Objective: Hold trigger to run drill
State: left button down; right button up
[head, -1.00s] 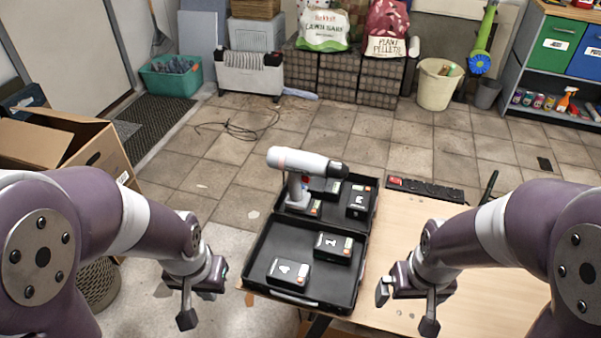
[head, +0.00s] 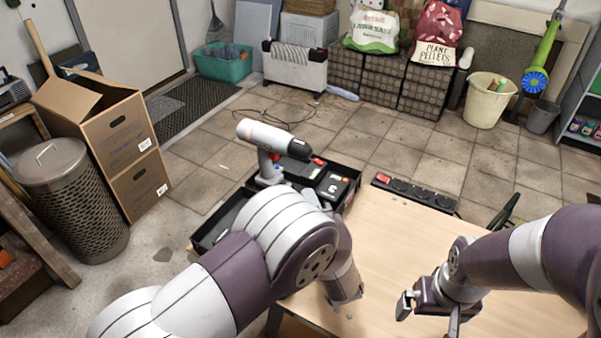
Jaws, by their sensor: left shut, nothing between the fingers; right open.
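The grey and white drill (head: 262,137) stands upright by its handle at the far part of the open black case (head: 203,240), its dark nose pointing right. My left gripper is hidden behind that arm. My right gripper (head: 430,310) is open and empty over the table at the lower right, well apart from the drill.
A battery pack (head: 334,187) lies in the case beside the drill. A red and black power strip (head: 414,194) lies on the wooden table (head: 400,240) edge. Cardboard boxes (head: 112,133) and a mesh bin (head: 75,205) stand left. The table's middle is clear.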

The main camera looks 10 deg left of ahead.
pick_arm(q)
jog(key=shift+a, duration=0.1)
jog(key=b, duration=0.1)
send_near(274, 155)
jog(key=w+d, duration=0.2)
jog(key=w, duration=0.4)
jog(key=a, duration=0.3)
jog(key=shift+w+a+f+b, duration=0.15)
jog(key=shift+w+f+b, duration=0.15)
jog(key=shift+w+b, duration=0.05)
